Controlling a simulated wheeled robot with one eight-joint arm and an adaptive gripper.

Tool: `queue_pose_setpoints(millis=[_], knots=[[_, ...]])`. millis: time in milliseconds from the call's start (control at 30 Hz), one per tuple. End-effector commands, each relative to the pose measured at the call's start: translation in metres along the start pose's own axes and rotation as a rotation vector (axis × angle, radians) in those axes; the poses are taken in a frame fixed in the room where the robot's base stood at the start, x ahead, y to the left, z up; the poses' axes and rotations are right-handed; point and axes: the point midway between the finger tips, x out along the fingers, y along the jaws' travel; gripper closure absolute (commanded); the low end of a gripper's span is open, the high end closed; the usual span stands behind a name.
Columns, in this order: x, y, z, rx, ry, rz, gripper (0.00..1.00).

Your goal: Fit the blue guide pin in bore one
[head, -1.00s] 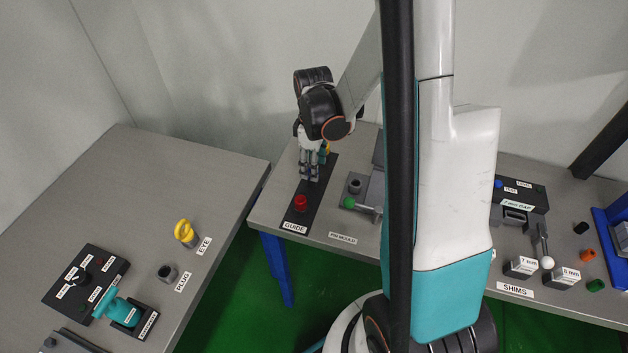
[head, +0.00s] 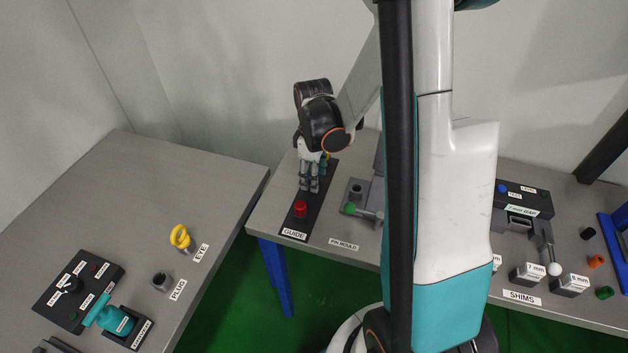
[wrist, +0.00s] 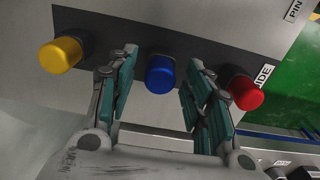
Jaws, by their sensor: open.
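The blue guide pin (wrist: 160,74) stands in a black strip between a yellow pin (wrist: 62,55) and a red pin (wrist: 243,92) in the wrist view. My gripper (wrist: 163,78) is open, with one finger on each side of the blue pin and gaps to both. In the head view my gripper (head: 309,188) points down over the black GUIDE strip (head: 297,229), behind the red pin. The blue pin is hidden there. No bore marked one can be made out.
A grey fixture with a dark round socket (head: 356,190) and a green knob (head: 349,208) stands right of the strip, partly behind my arm. A left table (head: 150,185) holds a yellow eye (head: 181,238) and a plug (head: 161,282). Shim blocks (head: 528,273) stand far right.

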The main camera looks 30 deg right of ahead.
Motion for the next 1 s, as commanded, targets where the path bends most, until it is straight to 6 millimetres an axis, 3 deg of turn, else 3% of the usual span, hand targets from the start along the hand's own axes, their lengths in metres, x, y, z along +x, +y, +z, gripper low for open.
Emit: queue_pose_setpoints(millis=[900,1000], knots=[[0.0000,0.0000,0.0000,0.000,0.000,0.000,0.54],[0.0000,0.0001,0.0000,0.000,0.000,0.000,0.76]])
